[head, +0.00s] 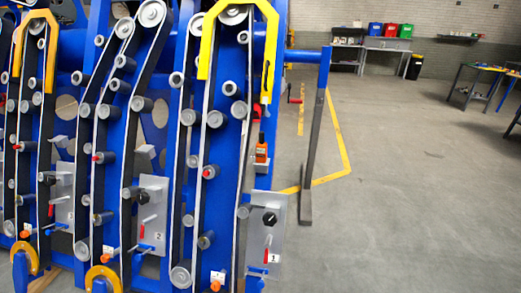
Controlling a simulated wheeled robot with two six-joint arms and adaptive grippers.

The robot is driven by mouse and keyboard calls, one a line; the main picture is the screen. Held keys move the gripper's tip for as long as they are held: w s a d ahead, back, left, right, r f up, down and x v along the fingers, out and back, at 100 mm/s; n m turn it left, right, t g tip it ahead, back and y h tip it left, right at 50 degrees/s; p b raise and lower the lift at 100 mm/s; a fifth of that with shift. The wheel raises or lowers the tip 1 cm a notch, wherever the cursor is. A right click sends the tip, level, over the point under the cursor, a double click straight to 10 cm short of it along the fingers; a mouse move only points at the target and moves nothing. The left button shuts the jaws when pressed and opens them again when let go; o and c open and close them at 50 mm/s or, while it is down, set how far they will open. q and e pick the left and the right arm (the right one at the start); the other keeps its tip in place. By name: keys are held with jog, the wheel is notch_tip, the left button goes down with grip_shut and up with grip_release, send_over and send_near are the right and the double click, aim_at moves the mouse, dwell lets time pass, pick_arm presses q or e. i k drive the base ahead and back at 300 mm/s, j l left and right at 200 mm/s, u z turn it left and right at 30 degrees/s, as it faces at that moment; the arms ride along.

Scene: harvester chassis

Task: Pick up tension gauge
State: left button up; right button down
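A small orange and black device (261,152), which may be the tension gauge, stands upright on a small light ledge at the right side of the blue chassis (225,130). It is small in the head view, so its details cannot be made out. Neither of my grippers shows in this view.
Belts run over several rollers on the chassis, with a yellow guard (207,50) at the top. A grey panel (266,235) with a black knob and red lever is below the device. A post (312,150) stands to the right. Open floor (420,190) lies beyond, with workbenches behind.

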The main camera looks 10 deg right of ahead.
aim_at(262, 145)
jog(key=i+l, duration=0.15)
jog(key=l, duration=0.25)
jog(key=i+l, duration=0.1)
jog(key=l, duration=0.3)
jog(key=i+l, duration=0.15)
jog(key=l, duration=0.25)
